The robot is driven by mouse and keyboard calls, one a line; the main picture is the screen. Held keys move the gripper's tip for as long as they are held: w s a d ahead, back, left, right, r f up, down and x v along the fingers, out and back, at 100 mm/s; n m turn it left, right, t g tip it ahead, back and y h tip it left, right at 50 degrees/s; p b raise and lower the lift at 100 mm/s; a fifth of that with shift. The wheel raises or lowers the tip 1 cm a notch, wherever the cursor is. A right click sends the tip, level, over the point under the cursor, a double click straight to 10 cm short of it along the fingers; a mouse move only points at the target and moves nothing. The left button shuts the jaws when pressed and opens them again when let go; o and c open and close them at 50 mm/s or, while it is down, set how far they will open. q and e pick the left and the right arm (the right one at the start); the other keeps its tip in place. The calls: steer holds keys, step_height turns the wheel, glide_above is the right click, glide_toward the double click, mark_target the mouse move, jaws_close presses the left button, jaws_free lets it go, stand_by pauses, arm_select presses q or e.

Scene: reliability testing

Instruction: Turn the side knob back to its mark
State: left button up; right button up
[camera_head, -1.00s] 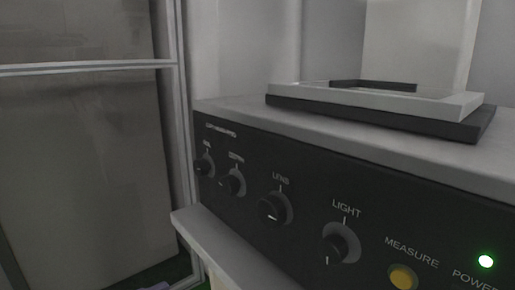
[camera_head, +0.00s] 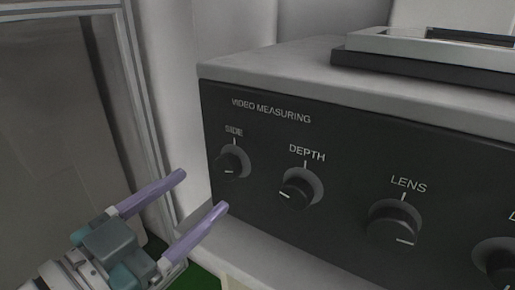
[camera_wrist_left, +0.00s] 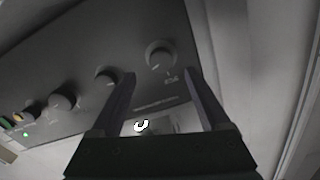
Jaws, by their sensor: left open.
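The side knob (camera_head: 232,163) is a black round knob at the left end of the dark "VIDEO MEASURING" panel (camera_head: 330,134). Its white pointer line sits low on the knob's face, away from the mark above it under "SIDE". My left gripper (camera_head: 201,190) is open and empty, with two purple fingers, just left of and below the knob and apart from it. In the left wrist view the side knob (camera_wrist_left: 160,55) shows beyond and between the spread fingers (camera_wrist_left: 161,74).
The depth knob (camera_head: 299,188), lens knob (camera_head: 394,222) and a partly cut-off light knob (camera_head: 495,262) run to the right. A framed stage (camera_head: 430,65) sits on top of the unit. A grey ledge (camera_head: 250,262) lies below the panel. A framed glass panel (camera_head: 55,120) stands at left.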

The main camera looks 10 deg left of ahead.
mark_target(223, 171)
arm_select(q)
steer(key=x, duration=0.5)
steer(key=shift+w+b, duration=0.4)
jaws_close()
